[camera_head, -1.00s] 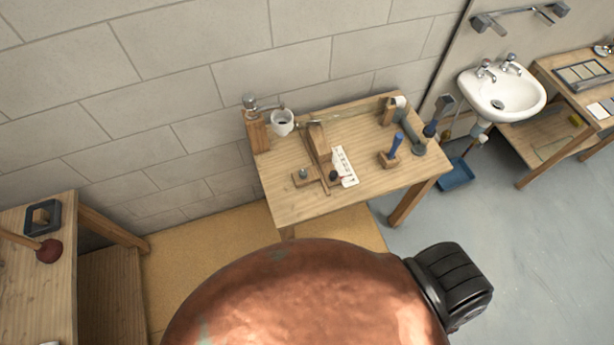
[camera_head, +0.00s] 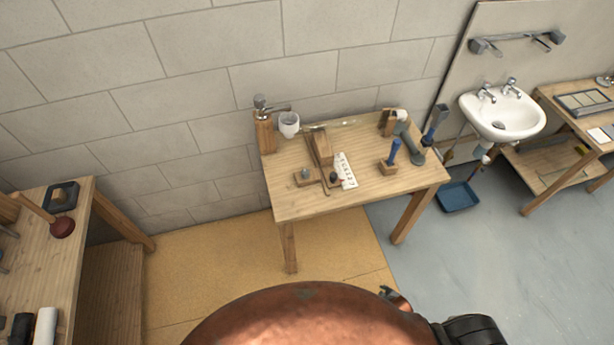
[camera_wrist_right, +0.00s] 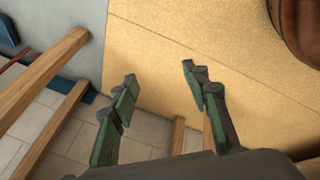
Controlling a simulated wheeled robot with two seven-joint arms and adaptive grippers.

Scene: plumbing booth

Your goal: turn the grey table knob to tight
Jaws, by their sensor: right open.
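The small grey knob (camera_head: 305,172) sits on a wooden block on the wooden table (camera_head: 290,205) against the wall, seen in the head view. Its setting is too small to read. A white marked strip (camera_head: 346,171) lies to its right, with a small dark knob (camera_head: 334,178) at its edge. My right gripper (camera_wrist_right: 158,78) is open and empty in the right wrist view, above the tan floor board and well apart from the grey knob. The grey knob is not visible in that view. My left gripper is not in view.
The table also holds a soap-pump-like fitting (camera_head: 262,106), a white cup (camera_head: 289,124), a blue-handled tool (camera_head: 394,151) and a grey pipe piece (camera_head: 413,147). A workbench (camera_head: 50,262) stands at left, a sink (camera_head: 502,112) at right. Floor before the table (camera_head: 225,265) is clear.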

